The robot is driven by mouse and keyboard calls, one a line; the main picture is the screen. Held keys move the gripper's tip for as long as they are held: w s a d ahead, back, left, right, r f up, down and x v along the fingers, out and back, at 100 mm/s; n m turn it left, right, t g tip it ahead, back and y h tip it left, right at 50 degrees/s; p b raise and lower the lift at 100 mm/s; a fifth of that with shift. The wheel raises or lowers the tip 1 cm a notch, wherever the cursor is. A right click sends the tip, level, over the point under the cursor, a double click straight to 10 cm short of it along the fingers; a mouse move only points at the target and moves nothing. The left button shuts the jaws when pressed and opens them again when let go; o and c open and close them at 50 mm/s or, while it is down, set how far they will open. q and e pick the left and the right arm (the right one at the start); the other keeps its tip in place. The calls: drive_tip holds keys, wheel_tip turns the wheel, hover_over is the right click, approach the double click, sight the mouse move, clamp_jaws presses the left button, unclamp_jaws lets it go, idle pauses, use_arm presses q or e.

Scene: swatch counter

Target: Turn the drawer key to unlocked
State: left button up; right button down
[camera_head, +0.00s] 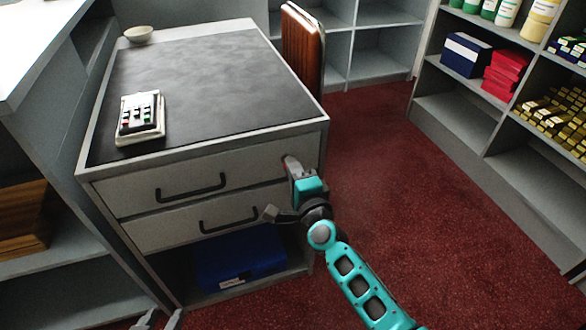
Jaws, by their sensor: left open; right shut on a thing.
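The counter's upper drawer (215,180) is closed, with a dark bar handle (194,188) on its front. My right gripper (291,164) reaches the right end of this drawer front from below right. Its fingers are shut at the spot where the drawer key would sit. The key is hidden by the fingers, so I cannot tell which way it is turned. My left gripper (160,321) shows only as two grey fingertips at the bottom edge, spread apart and empty, well away from the drawer.
A lower drawer (165,228) with a handle is closed too, above a blue box (240,258). Red floor at the right is clear.

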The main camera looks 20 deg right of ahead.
idle(0.3)
drive_tip(key=c, duration=1.2)
unclamp_jaws()
drive_tip(key=s+p, duration=0.1)
drive_tip(key=s, duration=1.2)
drive_tip(key=shift+d+p, duration=0.2)
drive_tip(key=shift+p, duration=0.1)
